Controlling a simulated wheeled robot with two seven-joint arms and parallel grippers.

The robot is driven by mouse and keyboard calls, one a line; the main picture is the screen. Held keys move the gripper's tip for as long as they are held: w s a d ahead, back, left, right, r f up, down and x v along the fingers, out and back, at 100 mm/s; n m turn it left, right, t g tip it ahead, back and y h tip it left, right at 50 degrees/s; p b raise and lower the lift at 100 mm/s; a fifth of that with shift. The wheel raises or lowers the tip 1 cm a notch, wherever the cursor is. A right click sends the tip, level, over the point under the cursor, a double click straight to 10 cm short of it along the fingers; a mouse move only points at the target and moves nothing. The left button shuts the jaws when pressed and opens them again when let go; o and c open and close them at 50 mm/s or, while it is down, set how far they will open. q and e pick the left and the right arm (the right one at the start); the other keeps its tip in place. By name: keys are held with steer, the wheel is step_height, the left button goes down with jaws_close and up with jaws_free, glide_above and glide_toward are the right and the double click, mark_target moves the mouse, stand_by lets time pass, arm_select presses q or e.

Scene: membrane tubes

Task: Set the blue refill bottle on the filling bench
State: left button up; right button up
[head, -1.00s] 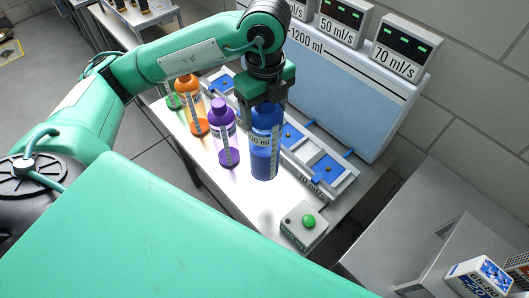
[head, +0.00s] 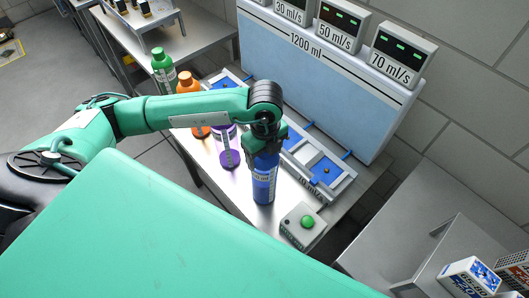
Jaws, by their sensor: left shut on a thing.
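The blue refill bottle (head: 264,183) is upright over the front part of the filling bench (head: 237,199), between the purple bottle and the green-button box. Its base appears at or very near the bench top; I cannot tell for certain whether it touches. My left gripper (head: 266,150) is shut on the upper part of the blue bottle, and the arm hides its cap. My right gripper is not in view.
A purple bottle (head: 227,150), an orange bottle (head: 188,88) and a green bottle (head: 162,68) stand in a row on the left. A box with a green button (head: 307,221) sits at the right. Blue-padded trays (head: 325,170) and a tall panel (head: 320,85) lie behind.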

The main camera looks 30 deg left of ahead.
arm_select(q)
steer(key=shift+f, duration=0.35)
steer(key=shift+f, duration=0.1)
steer(key=o, duration=2)
